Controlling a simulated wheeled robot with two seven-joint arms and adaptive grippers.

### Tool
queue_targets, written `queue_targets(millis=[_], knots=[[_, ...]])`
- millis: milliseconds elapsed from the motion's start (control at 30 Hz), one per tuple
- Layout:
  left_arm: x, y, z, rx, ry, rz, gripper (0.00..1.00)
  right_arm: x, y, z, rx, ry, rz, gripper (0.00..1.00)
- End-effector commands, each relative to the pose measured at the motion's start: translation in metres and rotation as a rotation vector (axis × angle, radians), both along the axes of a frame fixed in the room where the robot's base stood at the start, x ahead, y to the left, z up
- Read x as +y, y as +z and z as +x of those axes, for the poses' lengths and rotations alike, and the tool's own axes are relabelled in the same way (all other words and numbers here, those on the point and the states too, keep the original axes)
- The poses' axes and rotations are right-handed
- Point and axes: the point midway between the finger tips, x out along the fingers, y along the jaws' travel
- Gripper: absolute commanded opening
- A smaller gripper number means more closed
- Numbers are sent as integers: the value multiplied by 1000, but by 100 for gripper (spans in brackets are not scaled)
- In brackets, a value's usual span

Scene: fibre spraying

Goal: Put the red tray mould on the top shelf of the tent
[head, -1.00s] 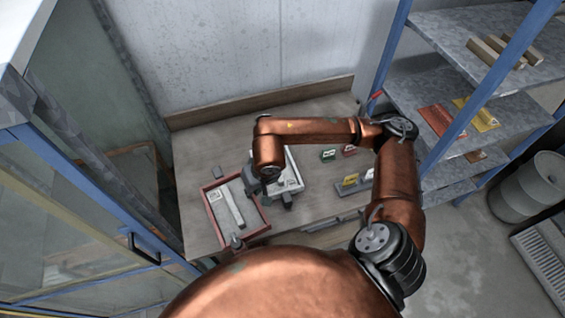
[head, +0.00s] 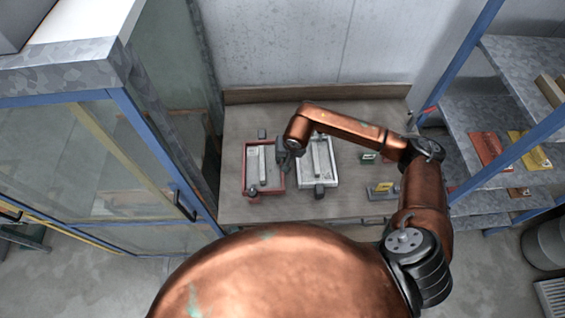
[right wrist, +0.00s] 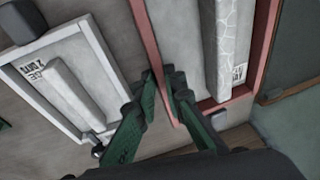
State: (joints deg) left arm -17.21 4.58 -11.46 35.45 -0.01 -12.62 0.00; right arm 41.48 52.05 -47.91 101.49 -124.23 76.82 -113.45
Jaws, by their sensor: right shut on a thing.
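The red tray mould (head: 248,182) lies at the left of the workbench, with a pale bar in it. My right gripper (head: 285,158) is at its right rim. In the right wrist view, the dark green fingers (right wrist: 160,95) stand on either side of the red rim (right wrist: 147,38) and are shut on it. I cannot tell whether the tray is clear of the bench. A blue-framed enclosure with clear panels (head: 60,150), probably the tent, stands at the left; its inner shelves are hard to make out. My left gripper is out of view.
A white tray mould (head: 330,178) with a bar lies just right of the red one on the bench (head: 235,125). Small green and yellow cards stand further right. A blue-posted shelf rack (head: 465,112) stands at the right, with a grey drum (head: 545,242) by it.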

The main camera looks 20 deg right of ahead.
Motion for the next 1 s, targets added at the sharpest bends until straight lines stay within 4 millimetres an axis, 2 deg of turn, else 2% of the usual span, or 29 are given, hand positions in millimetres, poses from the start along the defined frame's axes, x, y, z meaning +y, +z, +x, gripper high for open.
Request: queue_targets(millis=[100,300,467,733,1000], knots=[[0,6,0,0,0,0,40,-4,-13,14,-3,-3,6,0],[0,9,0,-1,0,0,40,-9,-27,26,-6,-1,6,0],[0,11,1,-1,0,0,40,-12,-36,31,-3,-3,6,0],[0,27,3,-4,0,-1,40,-11,-63,32,-5,-1,7,0],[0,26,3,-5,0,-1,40,-12,-66,32,-6,0,4,0]])
